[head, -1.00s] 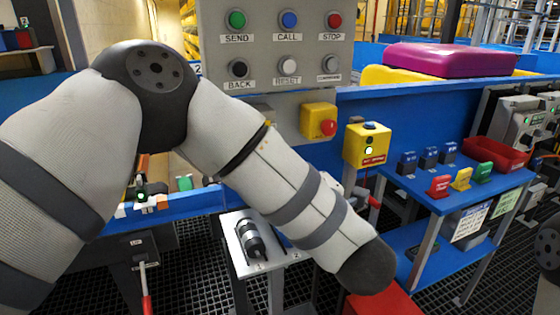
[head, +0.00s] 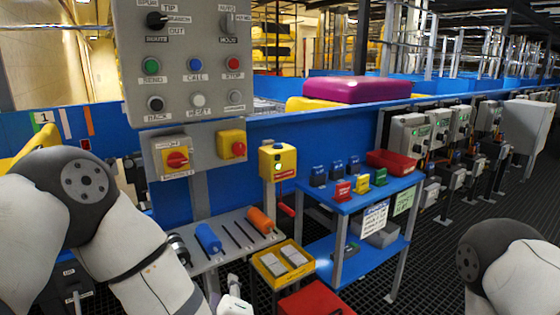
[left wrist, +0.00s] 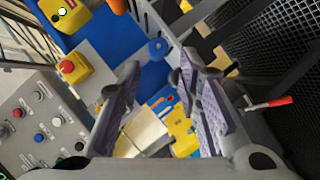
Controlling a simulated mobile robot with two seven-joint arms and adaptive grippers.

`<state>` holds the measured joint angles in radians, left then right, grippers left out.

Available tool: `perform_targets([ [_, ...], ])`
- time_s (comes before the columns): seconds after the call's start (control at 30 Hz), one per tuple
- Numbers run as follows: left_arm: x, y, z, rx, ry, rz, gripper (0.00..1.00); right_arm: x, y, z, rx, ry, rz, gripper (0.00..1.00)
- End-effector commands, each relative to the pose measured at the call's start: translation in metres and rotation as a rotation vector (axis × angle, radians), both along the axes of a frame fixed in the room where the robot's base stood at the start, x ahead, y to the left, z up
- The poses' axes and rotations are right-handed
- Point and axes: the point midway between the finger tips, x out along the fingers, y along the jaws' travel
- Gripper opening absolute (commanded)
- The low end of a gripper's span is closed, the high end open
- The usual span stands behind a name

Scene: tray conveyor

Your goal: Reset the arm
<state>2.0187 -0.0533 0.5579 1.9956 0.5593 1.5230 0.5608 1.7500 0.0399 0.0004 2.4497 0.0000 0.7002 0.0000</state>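My left arm comes in from the left in the head view and bends down at the lower left. A pale part low in the middle (head: 234,298) seems to belong to it, but its fingers are not clear there. In the left wrist view my left gripper (left wrist: 160,75) has its two purple-padded fingers well apart, with nothing seen between them. My right arm (head: 505,270) shows only as a bent joint at the lower right; its gripper is out of view.
A grey button panel (head: 190,65) stands close ahead. A yellow tray (head: 282,262), red box (head: 315,301) and blue table (head: 350,200) stand right.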

Motion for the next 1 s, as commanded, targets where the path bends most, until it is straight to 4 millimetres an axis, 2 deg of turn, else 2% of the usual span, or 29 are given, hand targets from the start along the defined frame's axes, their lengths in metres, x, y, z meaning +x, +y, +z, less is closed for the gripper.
perform_targets([
  [0.03,-0.02,0.006,-0.036,0.07,0.121,-0.089,0.32,0.0,0.0,0.0,0.0,-0.001,0.001,0.4],
  [0.07,-0.035,0.011,-0.058,0.115,0.199,-0.151,0.32,0.001,0.0,0.0,0.0,-0.001,0.001,0.4],
  [0.1,-0.058,0.017,-0.086,0.17,0.308,-0.236,0.32,0.001,0.0,0.0,0.0,-0.001,0.001,0.4],
  [0.17,-0.1,0.03,-0.125,0.248,0.475,-0.365,0.32,0.0,0.0,0.0,0.0,-0.001,0.0,0.4],
  [0.2,-0.132,0.04,-0.147,0.291,0.587,-0.453,0.32,0.0,0.0,0.0,0.0,0.0,0.0,0.4],
  [0.23,-0.157,0.048,-0.161,0.318,0.672,-0.519,0.32,0.0,0.0,0.0,0.0,0.0,0.0,0.4],
  [0.27,-0.183,0.056,-0.173,0.343,0.752,-0.583,0.32,0.0,0.0,0.0,0.0,0.0,0.0,0.4],
  [0.3,-0.218,0.068,-0.185,0.368,0.857,-0.665,0.32,0.0,0.0,0.0,0.0,0.0,0.0,0.4],
  [0.4,-0.294,0.093,-0.198,0.402,1.075,-0.846,0.32,0.0,0.0,0.0,0.0,0.0,0.0,0.4],
  [0.5,-0.348,0.11,-0.197,0.403,1.222,-0.973,0.32,0.0,0.0,0.0,0.0,0.0,0.0,0.4],
  [0.6,-0.376,0.118,-0.194,0.398,1.296,-1.041,0.32,0.0,0.0,0.0,0.0,0.0,0.0,0.4],
  [0.63,-0.379,0.119,-0.193,0.397,1.306,-1.052,0.32,0.0,0.0,0.0,0.0,0.0,0.0,0.4],
  [1.0,-0.382,0.12,-0.193,0.396,1.313,-1.059,0.32,0.0,0.0,0.0,0.0,0.0,0.0,0.4],
])
